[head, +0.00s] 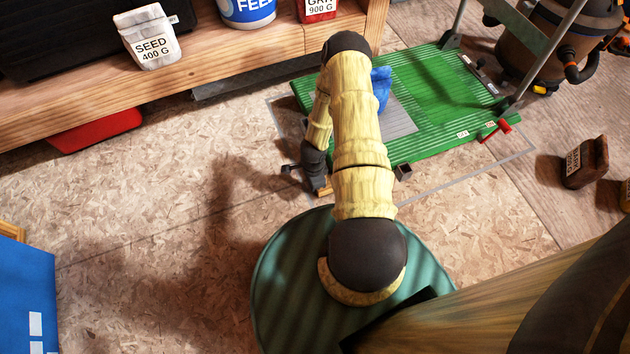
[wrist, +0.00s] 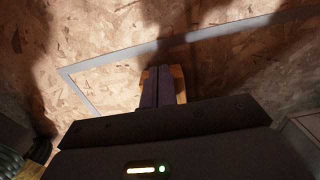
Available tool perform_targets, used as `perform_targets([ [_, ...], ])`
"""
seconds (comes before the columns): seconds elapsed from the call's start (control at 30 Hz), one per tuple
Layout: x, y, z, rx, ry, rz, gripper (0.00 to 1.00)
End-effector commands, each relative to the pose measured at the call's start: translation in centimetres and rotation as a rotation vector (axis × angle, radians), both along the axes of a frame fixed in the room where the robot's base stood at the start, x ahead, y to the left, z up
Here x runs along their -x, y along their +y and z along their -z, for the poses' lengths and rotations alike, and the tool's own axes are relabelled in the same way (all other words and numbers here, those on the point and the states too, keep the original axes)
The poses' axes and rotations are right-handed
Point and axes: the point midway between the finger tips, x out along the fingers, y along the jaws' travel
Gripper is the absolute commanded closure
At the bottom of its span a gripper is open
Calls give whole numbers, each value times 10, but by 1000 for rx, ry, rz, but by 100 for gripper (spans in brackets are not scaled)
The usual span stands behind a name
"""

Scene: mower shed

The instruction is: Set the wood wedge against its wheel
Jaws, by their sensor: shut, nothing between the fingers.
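My gripper (wrist: 162,86) is shut, pointing down close to the floor inside the taped outline. Wood-coloured patches (wrist: 179,82) show on both sides of its dark fingers in the wrist view. In the head view, a small tan piece (head: 324,188) shows by the gripper, possibly the wood wedge; I cannot tell whether they touch. A green ribbed platform (head: 440,100) lies beyond my arm. A small dark block (head: 403,171) shows at its near edge, perhaps a wheel. My arm hides the platform's near left part.
Grey tape (head: 470,178) marks the floor around the platform. A red lever (head: 496,130) is at its right edge. A wooden shelf (head: 230,62) runs along the back left.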

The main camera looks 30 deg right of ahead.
Motion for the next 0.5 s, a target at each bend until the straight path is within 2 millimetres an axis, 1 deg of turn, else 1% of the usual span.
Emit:
perform_targets([
  [0.03, 0, -17, 1, 36, -5, 14, 100],
  [0.33, -1, -18, 1, 37, -6, 19, 100],
  [0.43, -2, -14, 1, 35, -7, 18, 100],
  [0.5, -2, -8, 0, 31, -7, 16, 100],
])
